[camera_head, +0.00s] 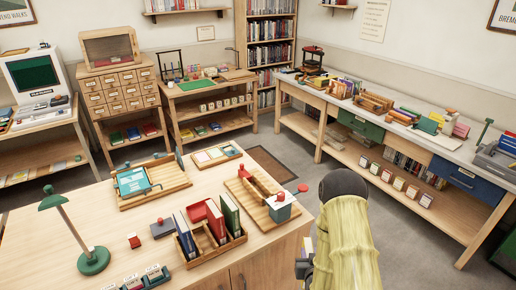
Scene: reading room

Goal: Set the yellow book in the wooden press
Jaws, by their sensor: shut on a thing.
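My gripper (304,267) is at the lower middle, beside the right end of the near table, mostly hidden by my yellow-sleeved arm. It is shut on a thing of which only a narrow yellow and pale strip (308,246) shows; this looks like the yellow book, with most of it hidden. What looks like the wooden press (243,197) lies on the table's right part, up and left of my gripper. It has a wooden base, an upright wooden bar and red knobs. A grey-white block with a red knob stands at its near end.
A wooden rack (211,250) with red, green and blue books stands left of my gripper. A wooden tray with a teal item (133,182), a shallow tray (217,153) and a green lamp (92,260) share the table. A long counter (400,118) runs along the right.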

